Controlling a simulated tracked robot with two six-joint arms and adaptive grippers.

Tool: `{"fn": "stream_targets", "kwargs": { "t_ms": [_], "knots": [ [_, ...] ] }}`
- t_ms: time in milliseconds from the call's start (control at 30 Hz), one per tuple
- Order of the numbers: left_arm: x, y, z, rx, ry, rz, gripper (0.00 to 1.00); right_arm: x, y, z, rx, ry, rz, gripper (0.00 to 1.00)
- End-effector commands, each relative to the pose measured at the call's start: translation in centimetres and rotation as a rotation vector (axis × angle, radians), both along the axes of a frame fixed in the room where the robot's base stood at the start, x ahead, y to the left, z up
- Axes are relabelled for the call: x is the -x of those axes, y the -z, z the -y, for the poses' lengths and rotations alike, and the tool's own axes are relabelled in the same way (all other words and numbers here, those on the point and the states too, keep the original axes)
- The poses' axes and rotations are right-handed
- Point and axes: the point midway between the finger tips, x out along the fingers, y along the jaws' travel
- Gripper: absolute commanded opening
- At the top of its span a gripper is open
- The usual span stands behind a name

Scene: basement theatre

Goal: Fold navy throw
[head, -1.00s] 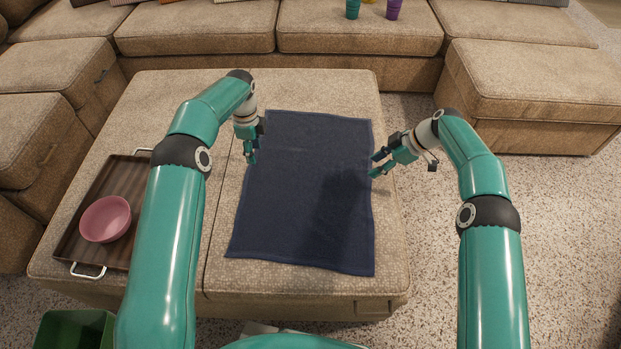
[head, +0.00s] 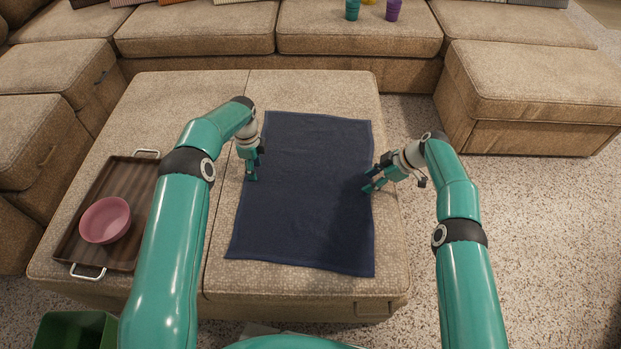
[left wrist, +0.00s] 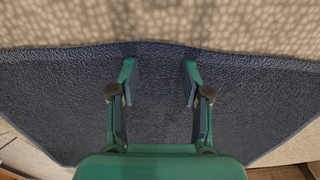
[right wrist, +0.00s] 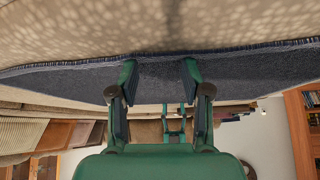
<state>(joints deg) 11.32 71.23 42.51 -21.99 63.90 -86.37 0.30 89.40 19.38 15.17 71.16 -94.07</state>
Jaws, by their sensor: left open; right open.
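The navy throw (head: 305,205) lies flat and spread out on the beige ottoman (head: 225,285). My left gripper (head: 251,177) is open at the throw's left edge, its fingers pointing down. In the left wrist view the open fingers (left wrist: 160,82) show over the throw (left wrist: 160,115), with its edge just beyond the tips. My right gripper (head: 370,187) is open at the throw's right edge. In the right wrist view the throw's edge (right wrist: 235,65) runs across just past the open fingertips (right wrist: 158,75). No cloth shows clamped in either gripper.
A brown tray (head: 125,185) with a pink bowl (head: 105,220) sits on the ottoman's left side. A green bin (head: 75,330) stands at the lower left. Sofa sections surround the back and left; teal and purple cups (head: 393,10) stand at the back. Carpet is clear at right.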

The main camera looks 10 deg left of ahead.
Motion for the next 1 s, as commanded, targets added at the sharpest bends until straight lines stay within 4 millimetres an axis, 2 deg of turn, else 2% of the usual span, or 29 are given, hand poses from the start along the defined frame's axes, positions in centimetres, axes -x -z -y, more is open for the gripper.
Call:
{"fn": "stream_targets", "kwargs": {
  "t_ms": [67,633,1000],
  "knots": [
    [0.0,0.15,0.01,0.0,0.0,0.0,0.47,0.0,0.18,0.01,0.001,0.0,0.0,0.47],
    [0.05,0.34,0.07,0.0,0.001,-0.002,0.0,0.06,0.38,0.05,0.002,0.0,-0.001,0.0],
    [0.06,0.4,0.11,0.0,0.002,-0.003,0.0,0.08,0.45,0.1,0.003,0.001,-0.002,0.0]
  ]
}}
